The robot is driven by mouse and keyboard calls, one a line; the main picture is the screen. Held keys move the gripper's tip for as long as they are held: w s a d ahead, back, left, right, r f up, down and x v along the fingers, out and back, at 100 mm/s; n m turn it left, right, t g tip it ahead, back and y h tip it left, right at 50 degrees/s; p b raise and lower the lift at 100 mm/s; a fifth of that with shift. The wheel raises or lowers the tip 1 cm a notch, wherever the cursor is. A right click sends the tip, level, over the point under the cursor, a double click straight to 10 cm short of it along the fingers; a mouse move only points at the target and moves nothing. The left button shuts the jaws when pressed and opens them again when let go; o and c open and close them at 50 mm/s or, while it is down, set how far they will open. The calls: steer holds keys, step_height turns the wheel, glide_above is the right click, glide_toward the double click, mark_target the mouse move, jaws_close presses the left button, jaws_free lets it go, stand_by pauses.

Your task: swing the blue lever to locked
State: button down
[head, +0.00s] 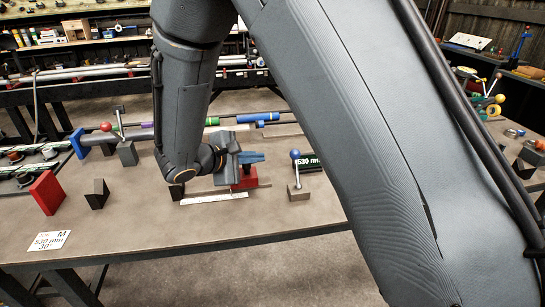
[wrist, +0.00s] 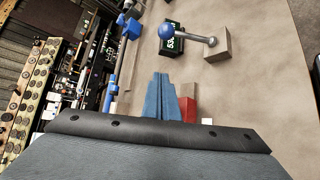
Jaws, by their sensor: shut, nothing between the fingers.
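The blue lever is a thin rod with a blue ball knob (head: 295,154), standing roughly upright on a small grey-brown block (head: 298,192) on the table. In the wrist view its blue knob (wrist: 166,31) and rod lie ahead of the fingertips, the rod running right to its block (wrist: 217,43). My gripper (head: 262,157) is to the left of the knob at about its height in the head view, apart from it. In the wrist view my gripper's blue fingers (wrist: 160,78) are together and empty. No locked marking is readable.
A red block (head: 244,180) is just below my gripper. A black 530 mm display (head: 308,163) stands behind the lever. A red-knobbed lever (head: 107,127) and a red plate (head: 47,192) are at the left.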

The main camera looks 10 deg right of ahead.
mark_target(296, 166)
steer(key=p+x, duration=0.3)
steer(key=x, duration=0.6)
steer(key=shift+d, duration=0.25)
steer(key=s+d+r+p, duration=0.1)
steer(key=s+r+p, duration=0.1)
steer(key=shift+s+d, duration=0.3)
steer(key=shift+d, duration=0.1)
steer(key=shift+a, duration=0.15)
